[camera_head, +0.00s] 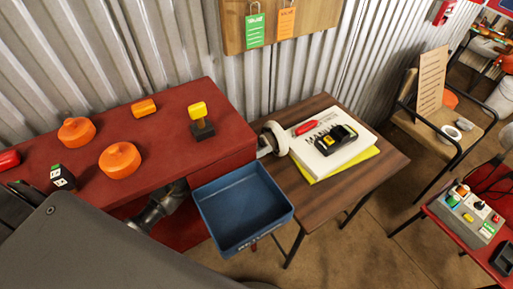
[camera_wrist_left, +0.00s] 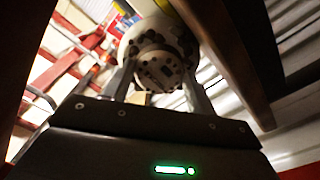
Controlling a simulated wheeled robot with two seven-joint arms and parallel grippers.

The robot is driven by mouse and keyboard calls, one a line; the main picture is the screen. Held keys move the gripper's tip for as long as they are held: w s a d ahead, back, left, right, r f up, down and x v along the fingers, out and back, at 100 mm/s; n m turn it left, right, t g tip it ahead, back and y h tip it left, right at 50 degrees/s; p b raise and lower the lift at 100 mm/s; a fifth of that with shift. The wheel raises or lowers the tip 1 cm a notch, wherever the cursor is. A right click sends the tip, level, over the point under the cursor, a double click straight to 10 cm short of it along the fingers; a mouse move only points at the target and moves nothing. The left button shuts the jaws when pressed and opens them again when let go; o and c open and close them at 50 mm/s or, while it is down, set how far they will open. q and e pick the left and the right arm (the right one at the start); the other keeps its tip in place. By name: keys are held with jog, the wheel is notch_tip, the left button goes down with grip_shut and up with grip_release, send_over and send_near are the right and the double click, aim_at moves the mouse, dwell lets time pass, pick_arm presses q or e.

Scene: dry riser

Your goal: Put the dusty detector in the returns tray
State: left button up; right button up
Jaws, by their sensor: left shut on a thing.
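My left gripper (camera_head: 157,208) shows only in part in the head view, low beside the front of the red bench and partly behind a large dark grey part of mine. In the left wrist view its two fingers (camera_wrist_left: 162,92) are closed on a round, off-white detector (camera_wrist_left: 160,50) with dark holes around a grey face. The head view does not show the held detector clearly. The returns tray (camera_head: 213,190) is blue, square and open, with lettering on its front. It looks empty and lies to the right of the gripper. My right gripper is not in view.
The red bench (camera_head: 95,110) carries orange round things (camera_head: 121,160) and a yellow-topped black block (camera_head: 201,118). The wooden table (camera_head: 385,160) right of the tray holds a manual (camera_head: 315,155), a black-and-yellow device (camera_head: 336,139) and a white ring (camera_head: 276,138). A corrugated wall stands behind.

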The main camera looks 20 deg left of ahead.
pick_arm(q)
jog(key=shift+f, duration=0.2)
jog(key=o, duration=1)
jog(key=shift+o, duration=0.2)
jog(key=shift+r, duration=0.15)
